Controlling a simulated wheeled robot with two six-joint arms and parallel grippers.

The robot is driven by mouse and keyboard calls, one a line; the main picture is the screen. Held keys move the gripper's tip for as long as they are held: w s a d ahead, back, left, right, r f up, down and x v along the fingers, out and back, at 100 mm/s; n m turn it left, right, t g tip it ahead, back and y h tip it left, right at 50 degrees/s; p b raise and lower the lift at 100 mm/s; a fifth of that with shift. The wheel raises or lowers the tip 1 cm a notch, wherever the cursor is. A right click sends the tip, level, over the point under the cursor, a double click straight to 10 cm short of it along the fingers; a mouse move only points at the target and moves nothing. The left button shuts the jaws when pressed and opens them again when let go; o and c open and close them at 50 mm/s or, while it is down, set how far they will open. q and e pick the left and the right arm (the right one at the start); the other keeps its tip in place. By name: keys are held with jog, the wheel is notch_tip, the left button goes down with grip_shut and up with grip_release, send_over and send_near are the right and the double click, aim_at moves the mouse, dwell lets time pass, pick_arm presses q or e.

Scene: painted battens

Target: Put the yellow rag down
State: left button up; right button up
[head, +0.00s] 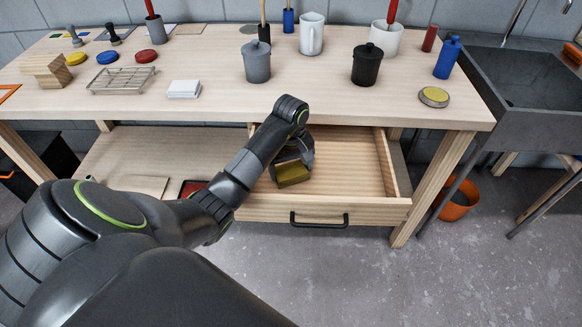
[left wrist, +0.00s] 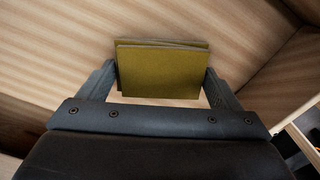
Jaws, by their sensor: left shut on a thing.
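The yellow rag (head: 292,174) is a folded, flat olive-yellow pad inside the open wooden drawer (head: 360,160). My left gripper (head: 300,155) reaches down into the drawer and is shut on the rag. In the left wrist view the rag (left wrist: 162,70) sits between the two fingers (left wrist: 162,88), with the wooden drawer floor behind it. I cannot tell whether the rag touches the drawer floor. My right gripper is not in view.
The drawer has a black handle (head: 319,220) and bare floor to the right of the rag. The workbench (head: 220,95) above holds a black lidded pot (head: 367,65), a grey lidded pot (head: 256,62) and a white block (head: 184,89). A sink (head: 520,85) stands at right.

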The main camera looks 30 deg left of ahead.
aim_at(291, 170)
pick_arm(q)
jog(key=shift+f, duration=0.1)
jog(key=o, duration=0.8)
jog(key=shift+r, duration=1.4)
notch_tip(291, 170, up, 10)
jog(key=p, duration=0.9)
jog(key=shift+f, duration=0.2)
